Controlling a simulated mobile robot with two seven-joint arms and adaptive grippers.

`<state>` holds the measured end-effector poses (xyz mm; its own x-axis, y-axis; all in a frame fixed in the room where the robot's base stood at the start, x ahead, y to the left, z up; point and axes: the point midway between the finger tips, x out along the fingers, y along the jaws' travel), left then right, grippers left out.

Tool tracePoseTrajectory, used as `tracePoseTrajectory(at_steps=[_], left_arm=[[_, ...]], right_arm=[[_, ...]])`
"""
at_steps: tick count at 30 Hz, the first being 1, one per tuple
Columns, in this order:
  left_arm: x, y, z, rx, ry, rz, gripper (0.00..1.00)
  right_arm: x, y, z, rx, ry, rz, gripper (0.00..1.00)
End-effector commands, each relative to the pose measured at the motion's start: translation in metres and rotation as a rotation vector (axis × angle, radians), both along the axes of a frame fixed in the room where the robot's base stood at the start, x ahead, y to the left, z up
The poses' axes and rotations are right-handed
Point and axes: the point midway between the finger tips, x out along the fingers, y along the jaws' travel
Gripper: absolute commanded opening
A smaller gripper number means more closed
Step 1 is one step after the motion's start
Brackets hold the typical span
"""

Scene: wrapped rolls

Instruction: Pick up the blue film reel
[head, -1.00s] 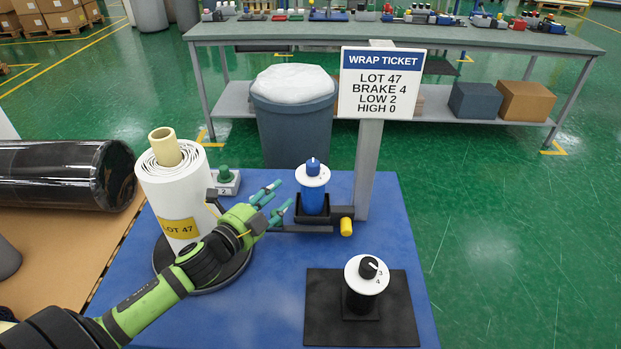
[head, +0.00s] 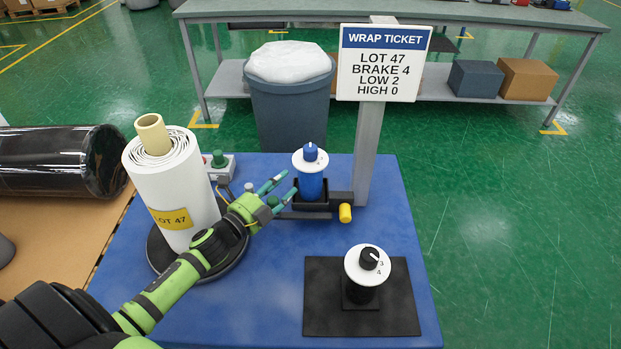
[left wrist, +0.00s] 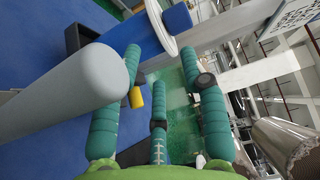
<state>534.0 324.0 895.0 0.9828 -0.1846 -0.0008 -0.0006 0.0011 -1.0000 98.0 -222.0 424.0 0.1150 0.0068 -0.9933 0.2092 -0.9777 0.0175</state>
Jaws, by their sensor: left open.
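The blue film reel (head: 311,187) stands upright in a black holder (head: 331,198) beside the sign post, with a white disc and a blue knob on top. In the left wrist view the blue reel (left wrist: 178,18) shows at the top, partly cut off, with its white disc edge-on. My left gripper (head: 282,187) is open, its teal fingers spread and pointing at the reel from the left. No finger is clearly closed around it. In the left wrist view the fingers (left wrist: 160,95) hold nothing between them. My right gripper is not in view.
A white wrapped roll (head: 172,195) stands close left of my left arm. A grey rounded post (left wrist: 60,95) is beside the fingers. A black reel (head: 362,284) stands on a dark mat at front right. The sign (head: 383,64) rises behind the holder. A yellow knob (head: 345,212) sticks out below.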

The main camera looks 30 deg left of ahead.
Motion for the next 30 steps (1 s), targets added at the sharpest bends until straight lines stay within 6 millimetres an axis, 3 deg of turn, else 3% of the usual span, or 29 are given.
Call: tracePoseTrajectory(at_steps=[10,20,21,24,30], left_arm=[[0.047,-0.009,0.002,0.000,-0.002,0.001,0.42],[0.055,-0.011,0.000,0.000,0.000,-0.001,0.42],[0.055,-0.011,0.000,0.000,0.000,0.000,0.39],[0.054,-0.011,0.000,0.000,0.000,0.000,0.00],[0.055,-0.011,0.004,-0.001,-0.007,-0.002,0.00]], right_arm=[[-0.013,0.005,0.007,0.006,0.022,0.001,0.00],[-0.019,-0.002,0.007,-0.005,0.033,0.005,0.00],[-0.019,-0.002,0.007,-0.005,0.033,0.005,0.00],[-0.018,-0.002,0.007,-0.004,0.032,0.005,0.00],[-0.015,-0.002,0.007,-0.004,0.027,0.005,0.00]])
